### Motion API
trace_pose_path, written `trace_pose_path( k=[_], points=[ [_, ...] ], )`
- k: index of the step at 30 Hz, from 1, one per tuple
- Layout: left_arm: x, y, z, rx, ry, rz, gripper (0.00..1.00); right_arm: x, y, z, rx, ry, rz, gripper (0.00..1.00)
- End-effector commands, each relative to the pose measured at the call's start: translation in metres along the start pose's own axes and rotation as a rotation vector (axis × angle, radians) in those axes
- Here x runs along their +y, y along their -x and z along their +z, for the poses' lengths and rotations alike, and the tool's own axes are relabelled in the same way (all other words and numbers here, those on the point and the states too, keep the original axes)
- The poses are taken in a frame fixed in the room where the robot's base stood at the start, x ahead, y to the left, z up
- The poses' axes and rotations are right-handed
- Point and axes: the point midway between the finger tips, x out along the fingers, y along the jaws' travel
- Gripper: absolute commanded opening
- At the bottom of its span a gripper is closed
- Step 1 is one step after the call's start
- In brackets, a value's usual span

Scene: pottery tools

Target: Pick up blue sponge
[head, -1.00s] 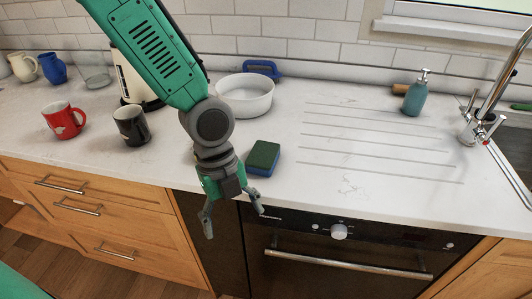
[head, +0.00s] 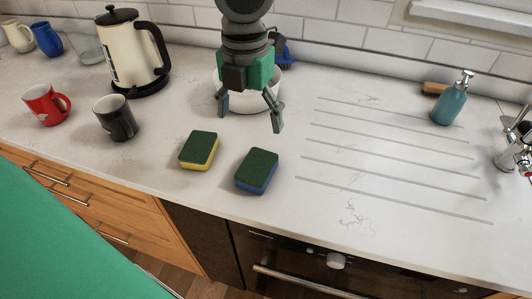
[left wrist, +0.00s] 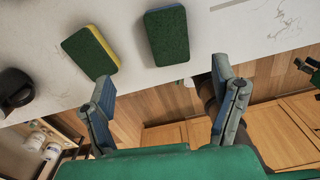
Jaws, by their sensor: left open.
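The blue sponge (head: 257,172) has a dark green top and lies flat on the counter near its front edge. In the left wrist view it is the upper middle sponge (left wrist: 167,36), showing mostly its green face. My left gripper (head: 249,112) is open and empty, behind the sponge and slightly left of it in the head view, apart from it. In the left wrist view the open fingers (left wrist: 163,79) are below the sponge in the picture.
A yellow sponge (head: 198,151) with a green top lies just left of the blue one. A white bowl (head: 262,99) stands behind my left gripper. A black mug (head: 115,118), red mug (head: 44,104) and kettle (head: 125,50) stand left. A soap dispenser (head: 450,100) stands right; the ridged counter between is clear.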

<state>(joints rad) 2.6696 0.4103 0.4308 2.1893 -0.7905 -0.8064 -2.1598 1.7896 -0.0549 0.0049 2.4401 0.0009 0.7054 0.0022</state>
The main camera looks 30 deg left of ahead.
Motion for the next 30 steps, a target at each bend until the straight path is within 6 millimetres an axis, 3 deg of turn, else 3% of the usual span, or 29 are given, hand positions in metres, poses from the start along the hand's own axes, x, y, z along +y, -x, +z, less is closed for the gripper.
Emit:
trace_pose_path(
  k=[12,19,27,30],
  points=[
    [-0.003,-0.074,0.0,0.004,-0.001,0.006,0.8,0.0,-0.017,0.002,-0.002,-0.001,0.0,0.3],
    [0.0,-0.091,0.0,0.004,0.0,0.001,0.8,0.0,-0.021,0.002,-0.002,-0.001,0.0,0.3],
    [-0.006,-0.13,-0.003,0.005,-0.001,0.003,0.8,0.0,-0.032,0.002,-0.001,0.0,0.0,0.3],
    [-0.007,-0.136,-0.003,0.003,-0.001,0.004,0.8,0.0,-0.034,0.002,-0.001,0.0,0.0,0.3]
  ],
)
